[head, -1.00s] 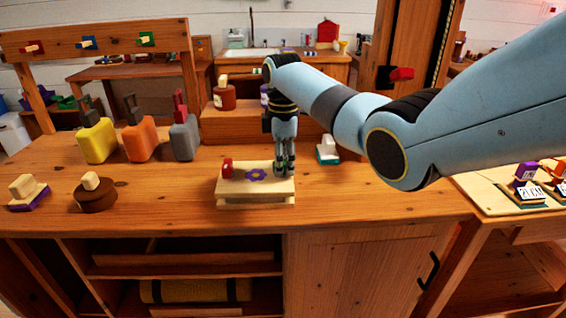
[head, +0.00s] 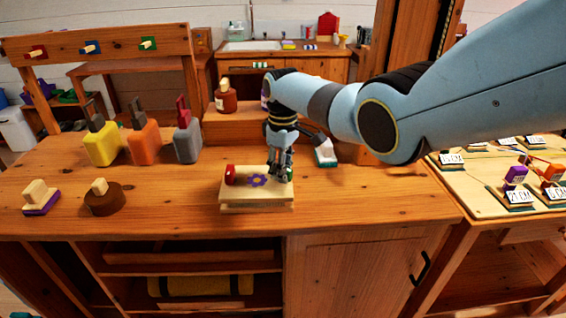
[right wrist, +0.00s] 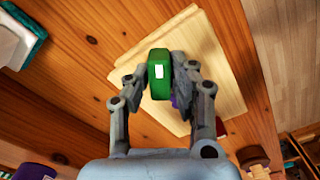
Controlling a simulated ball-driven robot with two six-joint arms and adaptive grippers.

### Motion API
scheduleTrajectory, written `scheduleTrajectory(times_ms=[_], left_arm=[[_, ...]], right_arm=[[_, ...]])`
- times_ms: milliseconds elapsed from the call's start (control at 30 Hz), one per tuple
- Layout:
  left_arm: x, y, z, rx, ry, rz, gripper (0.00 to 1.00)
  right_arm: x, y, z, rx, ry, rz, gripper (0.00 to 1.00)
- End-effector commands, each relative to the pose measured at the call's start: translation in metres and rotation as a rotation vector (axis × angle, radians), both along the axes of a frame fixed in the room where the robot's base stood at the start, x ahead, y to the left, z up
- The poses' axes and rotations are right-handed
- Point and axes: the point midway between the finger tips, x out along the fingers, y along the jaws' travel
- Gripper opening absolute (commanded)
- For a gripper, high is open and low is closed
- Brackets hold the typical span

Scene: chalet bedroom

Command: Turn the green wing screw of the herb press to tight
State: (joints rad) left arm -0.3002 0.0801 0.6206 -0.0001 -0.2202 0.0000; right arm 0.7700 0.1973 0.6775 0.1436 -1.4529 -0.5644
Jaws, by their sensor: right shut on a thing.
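The herb press (head: 245,208) is a pale wooden block with a purple flower on its top, standing near the bench's front edge. A red wing screw (head: 230,175) stands at its left end. The green wing screw (right wrist: 158,75), with a white mark, is at the press's other end; in the head view my gripper mostly hides it. My right gripper (head: 280,170) comes down over that end. In the right wrist view my right gripper (right wrist: 161,77) has its fingers on both sides of the green screw, shut on it. My left gripper is out of view.
Yellow (head: 102,147), orange (head: 145,145) and grey (head: 187,143) bottle-like items stand at the back left. A brown round block (head: 104,200) and a purple-based block (head: 40,198) stand at the front left. A teal-and-white block (head: 325,153) is behind right of the press.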

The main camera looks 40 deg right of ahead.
Motion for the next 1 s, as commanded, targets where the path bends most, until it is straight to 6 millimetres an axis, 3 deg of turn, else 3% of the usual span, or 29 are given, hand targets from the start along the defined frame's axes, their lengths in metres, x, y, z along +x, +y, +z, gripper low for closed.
scheduleTrajectory(times_ms=[400, 1000], left_arm=[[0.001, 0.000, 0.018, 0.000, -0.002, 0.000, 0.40], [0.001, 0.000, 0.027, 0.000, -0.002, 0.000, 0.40]], right_arm=[[0.001, 0.000, 0.002, -0.001, -0.002, -0.393, 0.00], [0.001, 0.000, 0.002, 0.000, -0.003, -0.877, 0.00]])
